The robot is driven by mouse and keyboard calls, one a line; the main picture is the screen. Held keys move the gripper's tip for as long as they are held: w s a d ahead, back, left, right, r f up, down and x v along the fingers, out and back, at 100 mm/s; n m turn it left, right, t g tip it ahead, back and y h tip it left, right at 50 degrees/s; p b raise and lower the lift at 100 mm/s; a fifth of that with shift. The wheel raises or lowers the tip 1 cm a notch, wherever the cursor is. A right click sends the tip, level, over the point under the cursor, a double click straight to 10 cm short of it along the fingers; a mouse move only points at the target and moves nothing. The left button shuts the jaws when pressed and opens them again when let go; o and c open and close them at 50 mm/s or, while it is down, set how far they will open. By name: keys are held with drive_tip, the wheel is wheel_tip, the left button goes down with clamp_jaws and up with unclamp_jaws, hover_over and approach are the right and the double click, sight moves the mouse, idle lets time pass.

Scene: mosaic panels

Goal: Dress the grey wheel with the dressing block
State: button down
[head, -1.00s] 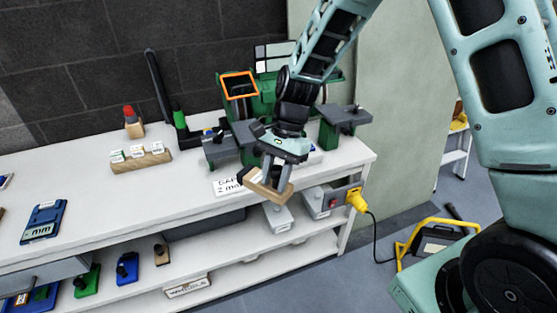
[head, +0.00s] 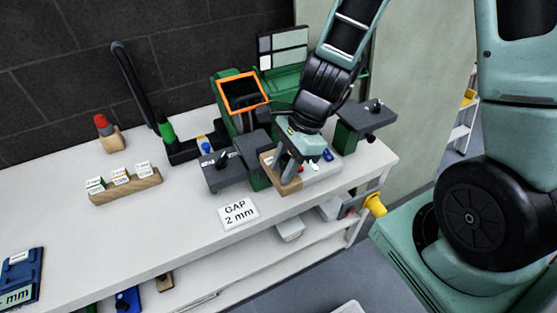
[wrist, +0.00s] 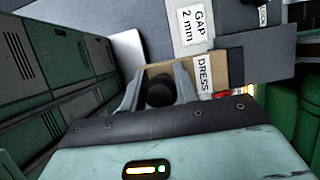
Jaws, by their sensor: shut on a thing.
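A wooden dressing block (head: 288,188) is held in my gripper (head: 286,167) in front of the green bench grinder (head: 286,82). In the wrist view, my gripper (wrist: 157,88) has its fingers on either side of a black knob, and the block (wrist: 205,72) beyond it bears a "DRESS" label. The block is close to the left grey tool rest (head: 222,170); I cannot tell if they touch. An orange-framed shield (head: 243,73) stands above that side. The grey wheel is not clearly visible behind the shield, block and arm.
A "GAP 2 mm" card (head: 238,211) lies on the white bench (head: 150,225). A wooden holder with labelled pieces (head: 125,187) and a red-topped item (head: 107,132) stand left. A second tool rest (head: 366,117) is at the right.

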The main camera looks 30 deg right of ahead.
sight(263, 147)
drive_tip(key=shift+w, duration=0.65)
drive_tip(key=shift+w+f+p, duration=0.25)
drive_tip(key=shift+w+p, duration=0.2)
drive_tip(key=shift+w, duration=0.45)
drive_tip(key=shift+w+f+p, duration=0.2)
drive_tip(key=shift+w+p, duration=0.2)
drive_tip(key=shift+w, duration=0.45)
drive_tip(key=shift+w+f+p, duration=0.25)
drive_tip(key=shift+w+p, duration=0.2)
drive_tip(key=shift+w, duration=0.45)
drive_tip(key=shift+w+f+p, duration=0.3)
drive_tip(key=shift+w+p, duration=0.05)
drive_tip(key=shift+w, duration=0.55)
drive_tip(key=shift+w+f+p, duration=0.25)
drive_tip(key=shift+w+p, duration=0.1)
drive_tip(key=shift+w, duration=0.6)
drive_tip(key=shift+f, duration=0.15)
drive_tip(key=shift+w+p, duration=1.1)
drive_tip(key=shift+w, duration=0.5)
drive_tip(key=shift+s, duration=0.15)
drive_tip(key=shift+s+b, duration=0.7)
drive_tip(key=shift+s, duration=0.75)
drive_tip(key=shift+w+p, duration=0.9)
drive_tip(key=shift+w, duration=0.45)
